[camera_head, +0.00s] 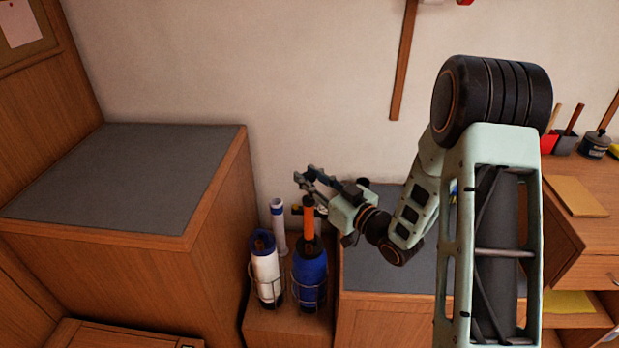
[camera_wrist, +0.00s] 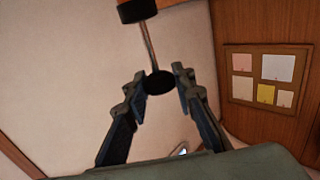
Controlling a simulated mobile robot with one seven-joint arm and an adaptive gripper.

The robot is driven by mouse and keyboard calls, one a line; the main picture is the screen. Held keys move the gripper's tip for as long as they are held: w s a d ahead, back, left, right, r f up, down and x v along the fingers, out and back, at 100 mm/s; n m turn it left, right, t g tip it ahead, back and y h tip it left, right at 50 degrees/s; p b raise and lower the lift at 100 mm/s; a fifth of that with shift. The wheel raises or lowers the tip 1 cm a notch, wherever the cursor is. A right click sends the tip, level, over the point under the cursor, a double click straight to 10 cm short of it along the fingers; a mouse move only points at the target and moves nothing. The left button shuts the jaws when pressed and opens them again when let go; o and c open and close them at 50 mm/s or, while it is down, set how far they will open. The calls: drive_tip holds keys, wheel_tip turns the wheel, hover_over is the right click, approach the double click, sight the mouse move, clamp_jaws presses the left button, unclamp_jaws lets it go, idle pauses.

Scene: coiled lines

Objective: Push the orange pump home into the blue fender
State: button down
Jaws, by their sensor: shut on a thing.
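The orange pump (camera_head: 308,222) stands upright, its lower end in the top of the blue fender (camera_head: 310,277); a good length of orange shows above. The fender stands in a wire holder. My gripper (camera_head: 304,176) is just above the pump, reaching in from the right. In the wrist view, my gripper (camera_wrist: 160,78) has its fingers on either side of a black knob, which a thin rod joins to a black collar (camera_wrist: 138,11). This looks like the pump's handle and top. The pump's lower end is hidden inside the fender.
A white fender (camera_head: 265,272) with a blue top stands close left in its own holder. A white tube (camera_head: 278,225) stands behind it. A tall grey-topped cabinet (camera_head: 120,180) rises to the left. A lower grey-topped cabinet (camera_head: 385,278) lies right, under my arm.

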drive_tip(key=shift+f+b, duration=1.35)
drive_tip(key=shift+b, duration=0.15)
idle(0.5)
drive_tip(key=c, duration=1.5)
unclamp_jaws()
drive_tip(key=shift+c, duration=0.2)
drive_tip(key=v, duration=1.2)
